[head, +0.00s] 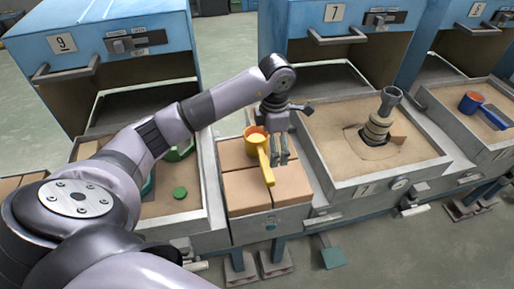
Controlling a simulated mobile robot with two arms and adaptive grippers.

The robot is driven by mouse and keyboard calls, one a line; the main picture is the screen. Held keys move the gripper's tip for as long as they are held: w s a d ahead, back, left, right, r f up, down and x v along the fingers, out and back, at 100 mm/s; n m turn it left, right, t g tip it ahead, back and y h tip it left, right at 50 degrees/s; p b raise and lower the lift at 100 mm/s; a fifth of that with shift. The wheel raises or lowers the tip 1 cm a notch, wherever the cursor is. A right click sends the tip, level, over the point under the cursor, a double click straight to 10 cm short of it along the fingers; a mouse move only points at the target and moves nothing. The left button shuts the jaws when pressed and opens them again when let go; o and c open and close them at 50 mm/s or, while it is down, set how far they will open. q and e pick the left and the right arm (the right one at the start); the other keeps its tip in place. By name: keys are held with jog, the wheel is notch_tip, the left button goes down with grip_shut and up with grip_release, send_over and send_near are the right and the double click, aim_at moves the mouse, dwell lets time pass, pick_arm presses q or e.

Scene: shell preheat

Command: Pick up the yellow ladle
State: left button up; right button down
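The yellow ladle (264,166) lies on the tan blocks (245,191) in the middle tray. Its round cup is at the far end, with an orange rim and a pale yellow inside. Its handle points toward the near side of the tray. My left gripper (279,161) is pointing down just to the right of the handle. Its two fingers are a little apart and look empty. I cannot tell whether a finger touches the handle. My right gripper is not in view.
A sand tray (339,183) to the right holds a stacked grey and tan piece (381,118). A blue and red ladle (473,104) lies farther right. A left tray holds green pieces (180,193). Blue machines numbered 9 and 7 stand behind.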

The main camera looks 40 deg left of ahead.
aim_at(261, 159)
pick_arm(q)
notch_tip(261, 159, down, 4)
jog(key=shift+r, duration=0.25)
notch_tip(261, 159, down, 5)
jog(key=shift+r+p, duration=0.15)
jog(key=shift+p, duration=0.85)
jog(key=shift+f, duration=0.4)
jog(key=shift+c, duration=0.2)
jog(key=shift+a+r, duration=0.1)
jog(key=c, duration=1.1)
